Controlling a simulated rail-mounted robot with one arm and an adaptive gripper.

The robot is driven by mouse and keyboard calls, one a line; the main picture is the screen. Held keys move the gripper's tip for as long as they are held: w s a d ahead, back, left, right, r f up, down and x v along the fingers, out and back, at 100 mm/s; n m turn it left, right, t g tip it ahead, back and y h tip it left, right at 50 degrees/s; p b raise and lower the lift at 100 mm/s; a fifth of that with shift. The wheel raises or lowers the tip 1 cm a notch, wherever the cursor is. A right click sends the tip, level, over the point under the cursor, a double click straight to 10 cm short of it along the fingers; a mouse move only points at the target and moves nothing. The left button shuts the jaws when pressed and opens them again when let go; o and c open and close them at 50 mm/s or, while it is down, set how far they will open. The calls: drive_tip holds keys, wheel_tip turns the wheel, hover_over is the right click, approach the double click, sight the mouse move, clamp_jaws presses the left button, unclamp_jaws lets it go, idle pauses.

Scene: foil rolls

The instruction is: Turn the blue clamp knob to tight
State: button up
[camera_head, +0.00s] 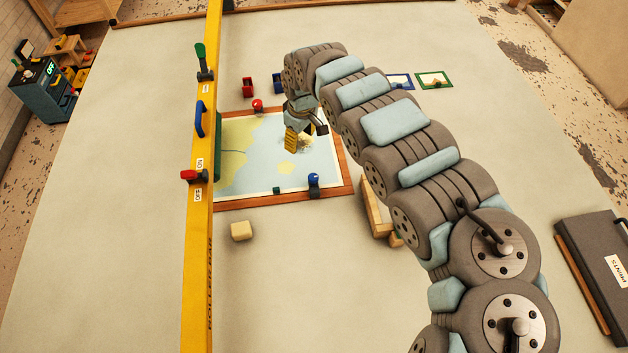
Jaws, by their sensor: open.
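The blue clamp knob (314,179) is on a small dark clamp at the near edge of the framed map board (262,203), right of its middle. My gripper (296,145) is above the right part of the map, up and slightly left of the knob in the picture, and apart from it. It points down, looks empty and is open. Its yellow fingers show small and partly shadowed. The knob's turn setting is too small to read. A red knob (258,105) sits at the board's far edge.
A yellow beam (197,270) with a green-handled lever (200,52), a blue handle (201,118) and a red lever (190,175) runs along the board's left. A wooden block (241,231) lies in front. A wooden piece (376,207) lies right of the board.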

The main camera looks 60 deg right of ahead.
drive_tip(key=g, duration=0.1)
approach(313, 177)
wheel_tip(313, 177, down, 5)
drive_tip(key=shift+b, duration=0.55)
drive_tip(key=shift+d+f+b, duration=0.2)
drive_tip(key=shift+f+b, duration=0.3)
drive_tip(key=shift+f, duration=2.05)
clamp_jaws()
